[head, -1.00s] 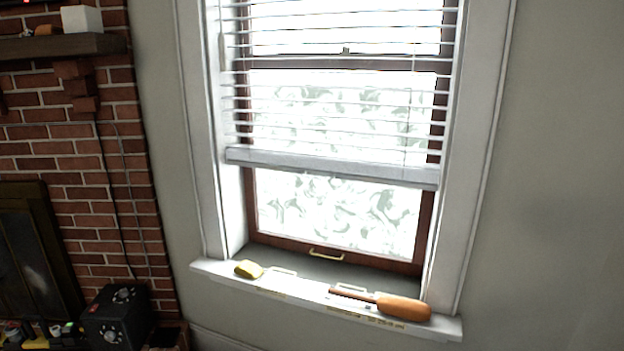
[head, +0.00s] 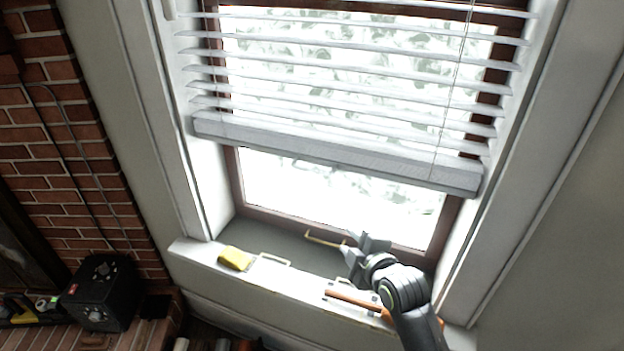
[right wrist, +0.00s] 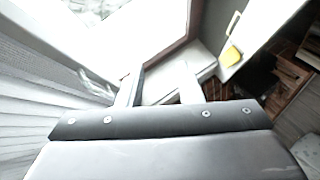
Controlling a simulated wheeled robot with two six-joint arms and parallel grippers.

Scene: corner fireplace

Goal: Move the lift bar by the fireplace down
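The window blind's white bottom bar (head: 335,153) hangs level with the middle of the window, below its slats; it slants in the head view. A small brass lift handle (head: 323,240) sits on the window's lower wooden frame. My right gripper (head: 358,246) is just right of this handle and below the blind bar; I cannot tell whether it touches the handle. In the right wrist view the right gripper's fingers (right wrist: 158,88) are apart with nothing between them. The blind slats (right wrist: 45,115) show at left there. My left gripper is not in view.
A yellow sponge-like block (head: 235,258) lies on the white sill (head: 205,258). An orange-handled tool (head: 352,299) lies there too, partly hidden by my right arm. The brick fireplace (head: 80,150) and a black box (head: 100,292) are at left.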

